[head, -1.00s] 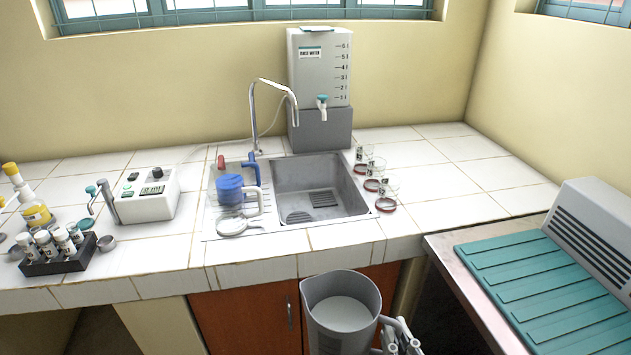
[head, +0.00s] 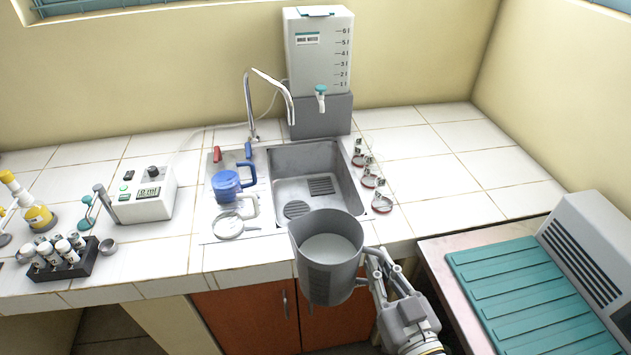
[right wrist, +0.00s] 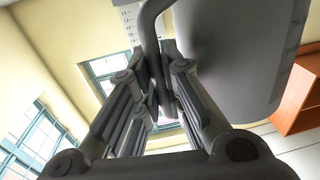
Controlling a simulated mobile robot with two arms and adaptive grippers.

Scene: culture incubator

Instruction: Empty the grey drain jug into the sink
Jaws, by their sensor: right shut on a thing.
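The grey drain jug (head: 318,275) is upright in the head view, at the front edge of the counter before the sink (head: 352,192). Pale liquid (head: 328,247) shows inside it. My right gripper (head: 372,272) is shut on the jug's handle, on the jug's right side. In the right wrist view the fingers (right wrist: 160,85) close around the handle (right wrist: 150,35), beside the jug's grey wall (right wrist: 235,50). The sink basin is empty apart from its dark drain grilles. My left gripper is not in view.
The faucet (head: 270,95) arches over the sink's back left. A rinse water tank (head: 318,50) stands behind. Several small glasses with red rings (head: 381,203) line the right side.

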